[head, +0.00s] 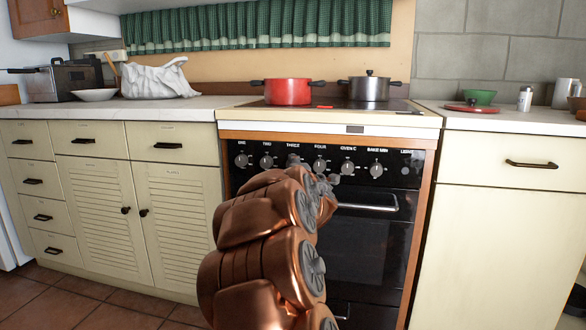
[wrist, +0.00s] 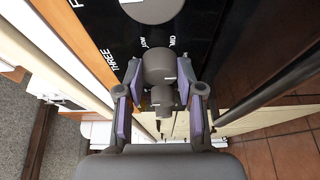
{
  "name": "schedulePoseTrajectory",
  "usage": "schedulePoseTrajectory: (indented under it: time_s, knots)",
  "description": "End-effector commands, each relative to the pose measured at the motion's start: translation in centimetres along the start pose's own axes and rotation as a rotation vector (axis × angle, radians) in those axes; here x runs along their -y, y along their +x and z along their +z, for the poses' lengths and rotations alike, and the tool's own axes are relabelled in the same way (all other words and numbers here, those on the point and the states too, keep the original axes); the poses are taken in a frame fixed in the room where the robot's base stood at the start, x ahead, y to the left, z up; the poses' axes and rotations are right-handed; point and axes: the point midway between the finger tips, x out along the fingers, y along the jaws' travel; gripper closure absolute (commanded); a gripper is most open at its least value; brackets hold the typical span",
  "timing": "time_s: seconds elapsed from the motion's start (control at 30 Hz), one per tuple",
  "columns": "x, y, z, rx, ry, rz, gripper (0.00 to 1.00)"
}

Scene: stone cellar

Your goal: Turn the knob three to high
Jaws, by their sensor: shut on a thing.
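The black stove front (head: 340,240) carries a row of light knobs under the labels ONE, TWO, THREE, FOUR, OVEN C and BAKE MIN. Knob three (head: 293,160) shows just above my arm, partly hidden by it. In the wrist view, the grey knob (wrist: 160,66) sits between the two fingers of my gripper (wrist: 161,88), with the label THREE beside it. My gripper is shut on this knob, one finger on each side. The knob's exact setting cannot be read. In the head view, my arm hides most of the gripper.
A red pot (head: 288,91) and a steel pot (head: 370,88) stand on the hob. Knob four (head: 320,165) is close to the right. The oven handle (head: 368,204) juts out below the knobs. Cream cabinets (head: 172,220) flank the stove.

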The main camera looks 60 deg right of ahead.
Motion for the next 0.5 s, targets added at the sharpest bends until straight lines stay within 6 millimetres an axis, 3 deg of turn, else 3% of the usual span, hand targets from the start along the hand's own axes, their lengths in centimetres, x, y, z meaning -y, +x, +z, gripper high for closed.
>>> schedulePoseTrajectory:
  time_s: [0.27,0.5]
  knots:
    - [0.03,-0.01,0.01,0.001,0.001,-0.001,0.38]
    - [0.03,0.00,-0.07,-0.001,0.000,0.000,0.38]
